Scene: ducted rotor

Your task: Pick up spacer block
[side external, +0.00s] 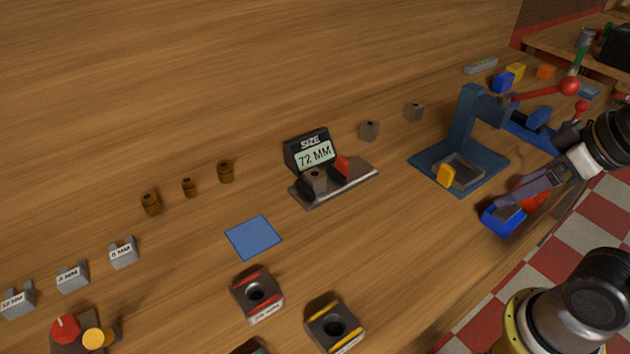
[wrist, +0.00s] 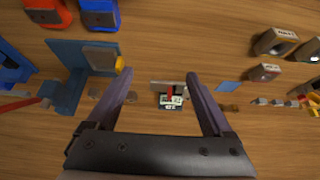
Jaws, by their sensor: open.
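Several grey blocks with MM labels stand in a row at the left of the side external view: one at the far left (side external: 18,301), one beside it (side external: 72,276) and one farther right (side external: 123,252). Which one is the spacer block I cannot tell. In the wrist view, small grey blocks (wrist: 262,101) show at the right. My gripper (side external: 506,203) is at the right, above the table and far from this row. In the wrist view, my gripper (wrist: 161,80) is open, with nothing between its fingers.
A gauge (side external: 352,182) reading 72 MM holds a small block in mid-table. A blue press (side external: 463,125) stands right of it. A blue mat (side external: 253,237), brown cylinders (side external: 189,187) and striped holed blocks (side external: 257,293) lie leftward.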

